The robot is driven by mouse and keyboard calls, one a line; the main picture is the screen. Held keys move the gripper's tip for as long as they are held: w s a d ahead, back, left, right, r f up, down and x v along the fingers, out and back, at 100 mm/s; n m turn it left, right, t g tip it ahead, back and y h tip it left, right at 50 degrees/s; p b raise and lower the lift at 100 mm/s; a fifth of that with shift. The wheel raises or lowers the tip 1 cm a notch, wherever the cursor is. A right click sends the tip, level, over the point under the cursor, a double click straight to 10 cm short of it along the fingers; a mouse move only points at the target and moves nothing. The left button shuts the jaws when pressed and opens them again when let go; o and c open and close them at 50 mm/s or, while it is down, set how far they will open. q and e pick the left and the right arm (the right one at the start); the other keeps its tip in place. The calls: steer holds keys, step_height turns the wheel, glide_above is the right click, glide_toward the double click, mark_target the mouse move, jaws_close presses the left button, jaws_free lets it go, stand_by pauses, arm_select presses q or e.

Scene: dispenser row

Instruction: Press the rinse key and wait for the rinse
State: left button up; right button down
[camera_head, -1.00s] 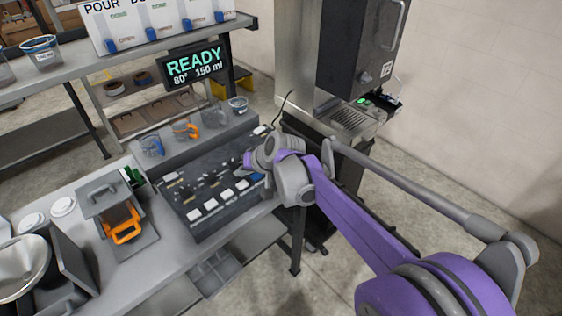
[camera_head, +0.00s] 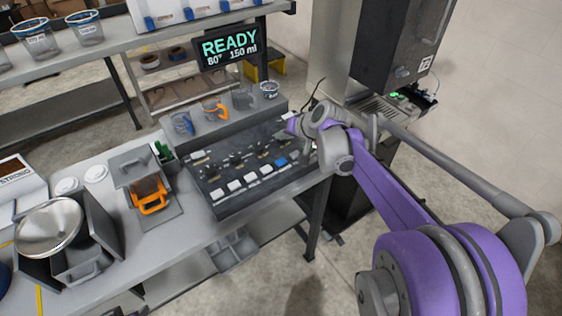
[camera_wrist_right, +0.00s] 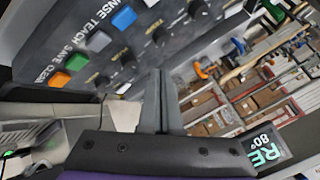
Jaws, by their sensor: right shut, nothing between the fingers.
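The dark key panel (camera_head: 225,207) lies on the bench, with a row of white keys (camera_head: 235,186) and one blue key (camera_head: 281,162) along its front. In the right wrist view, blue (camera_wrist_right: 124,17), grey (camera_wrist_right: 98,40), green (camera_wrist_right: 75,62) and orange (camera_wrist_right: 58,79) keys show close up. My right gripper (camera_wrist_right: 160,95) is shut and empty over the panel's right end, apart from these keys in the wrist view. The display (camera_head: 228,46) reads "READY 80° 150 ml". My left gripper is out of view.
Jugs (camera_head: 213,110) and small cups stand on a ledge behind the panel. A tall dispenser machine (camera_head: 400,45) stands behind my right arm.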

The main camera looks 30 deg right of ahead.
mark_target(283, 163)
steer(key=f+b, duration=0.3)
steer(key=f, duration=0.4)
steer(key=shift+s+f, duration=0.1)
steer(key=shift+s, duration=0.1)
steer(key=shift+f+b, duration=0.35)
steer(key=shift+b, duration=0.1)
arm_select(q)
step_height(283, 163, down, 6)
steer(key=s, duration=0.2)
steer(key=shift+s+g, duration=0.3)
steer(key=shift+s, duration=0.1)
arm_select(e)
steer(key=shift+w, duration=0.1)
stand_by(0.3)
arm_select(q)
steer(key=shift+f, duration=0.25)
arm_select(e)
steer(key=shift+f, duration=0.4)
